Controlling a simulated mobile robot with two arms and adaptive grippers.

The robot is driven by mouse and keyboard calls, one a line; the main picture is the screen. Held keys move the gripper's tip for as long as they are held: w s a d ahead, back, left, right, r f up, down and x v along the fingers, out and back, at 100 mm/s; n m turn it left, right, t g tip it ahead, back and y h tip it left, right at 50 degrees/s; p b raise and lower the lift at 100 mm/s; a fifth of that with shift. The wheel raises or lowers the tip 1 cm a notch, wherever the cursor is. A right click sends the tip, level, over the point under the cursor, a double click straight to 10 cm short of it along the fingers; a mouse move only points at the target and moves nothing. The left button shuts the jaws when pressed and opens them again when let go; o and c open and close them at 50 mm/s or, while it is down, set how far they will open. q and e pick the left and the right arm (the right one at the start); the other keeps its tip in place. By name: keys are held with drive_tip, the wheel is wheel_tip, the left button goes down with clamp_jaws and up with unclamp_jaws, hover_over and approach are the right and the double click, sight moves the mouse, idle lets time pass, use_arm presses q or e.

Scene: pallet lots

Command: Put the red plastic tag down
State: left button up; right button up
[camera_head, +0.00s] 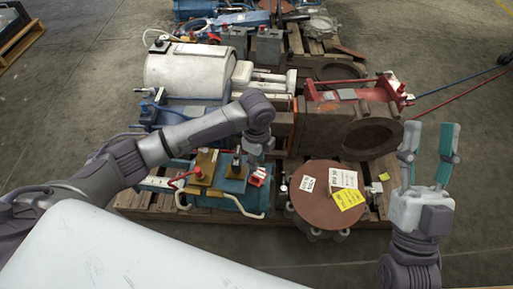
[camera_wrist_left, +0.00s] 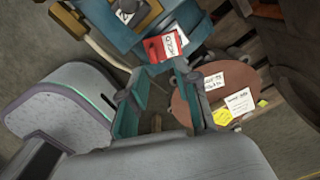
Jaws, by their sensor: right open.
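The red plastic tag (camera_head: 258,177), red with a white printed part, is at the fingertips of my left gripper (camera_head: 256,160). In the head view my left wrist hides part of the fingers. My right gripper (camera_head: 429,142) is open and empty, fingers up in the picture, right of the pallet's brown disc.
A round brown disc (camera_head: 317,207) with white and yellow labels is right of the blue machine. A rusty housing (camera_head: 372,131), a red frame (camera_head: 346,95) and a white cylinder (camera_head: 187,70) stand farther back.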

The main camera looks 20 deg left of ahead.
use_arm(q)
drive_tip(key=s+d+r+n+t+h+p, duration=0.1)
drive_tip(key=d+r+n+t+h, duration=0.65)
drive_tip(key=d, duration=0.85)
drive_tip(key=s+a+r+n+t, duration=0.2)
drive_tip(key=a+r+n+t, duration=0.1)
drive_tip(key=r, duration=0.5)
drive_tip(key=s+a+r+n+t+y, duration=0.1)
drive_tip(key=s+a+r+n+t, duration=0.2)
drive_tip(key=a+r+t, duration=0.3)
drive_tip(key=s+a+r+n+t, duration=0.3)
drive_tip(key=a+r+n+t, duration=0.1)
drive_tip(key=r, duration=0.6)
drive_tip(key=shift+a+r+t, duration=0.15)
drive_tip(key=shift+a+t, duration=0.45)
drive_tip(key=shift+t, duration=0.25)
use_arm(e)
drive_tip(key=w+f+g, duration=0.1)
drive_tip(key=w+f+g+h, duration=0.1)
drive_tip(key=f, duration=0.1)
drive_tip(key=w+f+g, duration=0.1)
drive_tip(key=shift+w+a+f+g, duration=0.15)
drive_tip(key=shift+w+f+g, duration=0.1)
drive_tip(key=shift+f+g, duration=0.15)
use_arm(q)
drive_tip(key=shift+y, duration=0.25)
use_arm(e)
drive_tip(key=shift+r, duration=0.1)
